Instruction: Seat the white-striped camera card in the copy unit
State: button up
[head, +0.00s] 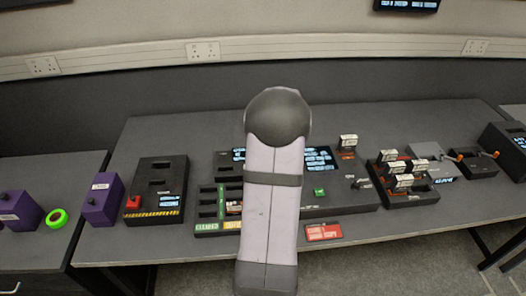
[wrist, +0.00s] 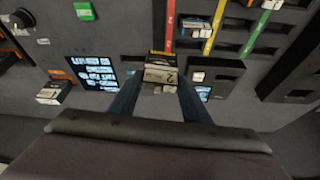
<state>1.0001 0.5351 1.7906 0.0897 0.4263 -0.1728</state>
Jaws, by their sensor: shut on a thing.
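My gripper (wrist: 158,90) is shut on a card (wrist: 160,73) between its two dark blue fingers in the wrist view. The card has a pale label with a dark figure; I cannot make out a white stripe. It is over the dark console, which I take for the copy unit (head: 340,196), near a small slotted block (wrist: 220,68); I cannot tell whether they touch. The console has lit screens (wrist: 95,72) and a green button (head: 319,192). In the head view my arm hides the gripper, the held card and the console's middle.
Another card (head: 348,141) stands at the console's back, beside an orange mark. A rack (head: 418,199) with several cards is at right. A slotted tray (head: 205,226) with colored strips is at left, beside a black unit (head: 157,172). A red sign (head: 323,232) lies at the front.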

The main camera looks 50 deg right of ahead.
jog(key=s+d+r+n+p, duration=0.1)
jog(key=d+r+p, duration=0.1)
jog(key=d, duration=0.6)
jog(key=shift+s+d+r+p, duration=0.15)
jog(key=shift+s+r+p, duration=0.2)
jog(key=shift+p, duration=0.2)
jog(key=shift+f, duration=0.1)
notch_tip(320, 180, down, 6)
jog(key=b, duration=0.4)
jog(key=shift+f+b, duration=1.75)
jog(key=shift+b, duration=0.3)
dwell(3.8)
